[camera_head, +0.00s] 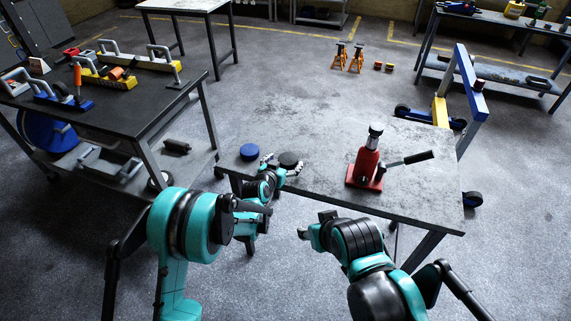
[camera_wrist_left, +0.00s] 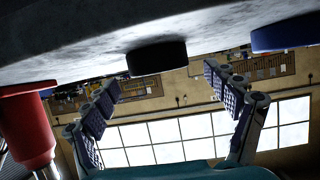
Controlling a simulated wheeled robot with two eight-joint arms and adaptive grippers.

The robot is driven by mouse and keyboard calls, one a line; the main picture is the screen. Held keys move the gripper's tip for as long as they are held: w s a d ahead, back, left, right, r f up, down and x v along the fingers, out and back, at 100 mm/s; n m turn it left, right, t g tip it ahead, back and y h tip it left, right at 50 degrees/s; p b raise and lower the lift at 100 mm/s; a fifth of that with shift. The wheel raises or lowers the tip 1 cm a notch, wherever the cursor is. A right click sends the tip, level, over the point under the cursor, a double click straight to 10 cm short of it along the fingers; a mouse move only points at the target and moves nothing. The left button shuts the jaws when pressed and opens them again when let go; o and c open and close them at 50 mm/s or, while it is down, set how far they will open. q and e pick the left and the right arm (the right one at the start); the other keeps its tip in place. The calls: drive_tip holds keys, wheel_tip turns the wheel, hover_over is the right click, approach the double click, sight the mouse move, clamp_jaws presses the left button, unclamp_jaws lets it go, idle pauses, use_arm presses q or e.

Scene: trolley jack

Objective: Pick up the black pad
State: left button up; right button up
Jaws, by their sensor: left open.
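The black pad (camera_head: 289,158) is a small flat disc near the left end of the grey table. In the left wrist view the black pad (camera_wrist_left: 157,57) shows between and just beyond the two fingertips, with gaps at both sides. My left gripper (camera_head: 284,165) is open at the pad, one finger on each side. In the left wrist view my left gripper (camera_wrist_left: 165,85) has its fingers spread and nothing held.
A blue pad (camera_head: 249,151) lies left of the black pad. A red bottle jack (camera_head: 366,166) with a black handle stands to the right on the grey table (camera_head: 330,190). A dark tool table (camera_head: 140,110) is at the left. The middle of the grey table is clear.

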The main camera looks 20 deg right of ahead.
sight(288, 158)
use_arm(q)
drive_tip(key=b+x, duration=0.1)
drive_tip(key=x, duration=0.2)
drive_tip(key=shift+w+d+f, duration=0.2)
drive_tip(key=shift+w+f, duration=0.05)
drive_tip(key=shift+r, duration=0.1)
drive_tip(key=shift+c, duration=0.3)
drive_tip(key=c, duration=1.3)
drive_tip(key=shift+c, duration=0.2)
drive_tip(key=shift+r, duration=0.15)
